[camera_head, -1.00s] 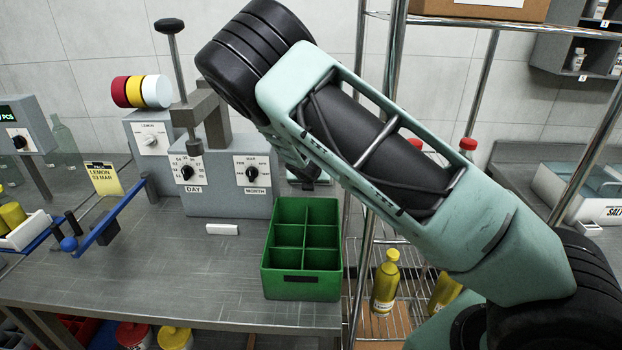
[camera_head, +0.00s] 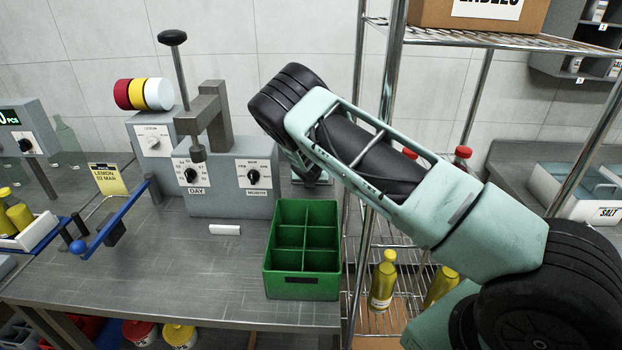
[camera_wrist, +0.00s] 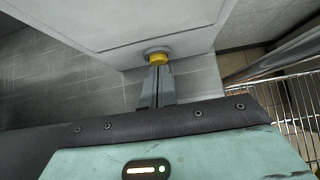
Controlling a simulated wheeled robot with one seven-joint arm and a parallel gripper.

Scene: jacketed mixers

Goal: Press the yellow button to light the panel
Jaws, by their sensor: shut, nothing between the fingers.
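The yellow button (camera_wrist: 158,59) shows in the wrist view, set in a round grey collar (camera_wrist: 157,50) on the edge of a large pale grey box (camera_wrist: 130,22). My gripper (camera_wrist: 157,68) is shut and empty. Its fingertips point straight at the button and overlap its near edge in the picture; I cannot tell whether they touch it. In the head view the button is not visible, and my arm covers most of the area around my gripper. I cannot make out a lit panel in either view.
In the head view a green divided crate (camera_head: 303,287) stands at the bench's right end, beside a wire shelf (camera_head: 470,38) with bottles. A grey stamping machine (camera_head: 232,201) with DAY and MONTH dials stands behind it. A red, yellow and white cylinder (camera_head: 143,94) sits further left.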

